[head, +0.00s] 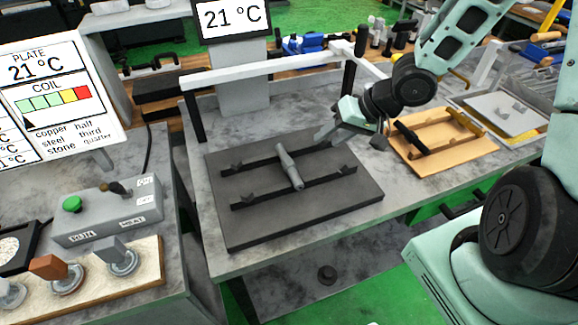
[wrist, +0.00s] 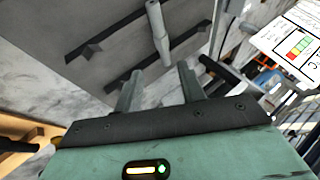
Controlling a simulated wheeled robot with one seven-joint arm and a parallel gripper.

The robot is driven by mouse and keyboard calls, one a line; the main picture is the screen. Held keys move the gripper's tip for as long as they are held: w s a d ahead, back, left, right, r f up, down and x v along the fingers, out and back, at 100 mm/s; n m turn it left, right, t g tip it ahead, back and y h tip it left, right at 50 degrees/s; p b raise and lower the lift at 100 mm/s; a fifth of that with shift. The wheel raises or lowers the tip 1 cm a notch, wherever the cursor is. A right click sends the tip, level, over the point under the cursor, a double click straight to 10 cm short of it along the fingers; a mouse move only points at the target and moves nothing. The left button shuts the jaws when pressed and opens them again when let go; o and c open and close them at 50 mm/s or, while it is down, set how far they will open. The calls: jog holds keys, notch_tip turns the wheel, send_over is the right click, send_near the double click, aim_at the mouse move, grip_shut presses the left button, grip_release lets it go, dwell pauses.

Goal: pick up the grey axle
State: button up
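The grey axle (head: 289,166) lies across two dark rails on a dark grey plate (head: 240,222) in the middle of the bench. It is a stepped rod, thicker at its middle. In the wrist view the axle (wrist: 158,32) is at the top centre, beyond the fingertips. My gripper (head: 325,133) is above the right back part of the plate, to the right of the axle and apart from it. In the wrist view my gripper (wrist: 158,82) has its two fingers spread with nothing between them.
A white bar (head: 262,68) on dark posts runs along the back of the plate. A control box (head: 108,210) with a green button stands at the left. A display reading 21 °C (head: 232,18) stands behind.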

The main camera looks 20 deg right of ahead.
jog(key=b, duration=0.4)
send_near(293, 163)
jog(key=x, duration=0.5)
jog(key=shift+d, duration=0.2)
jog(key=shift+x, duration=2.55)
jog(key=shift+a, duration=0.15)
jog(key=shift+r, duration=0.1)
grip_shut()
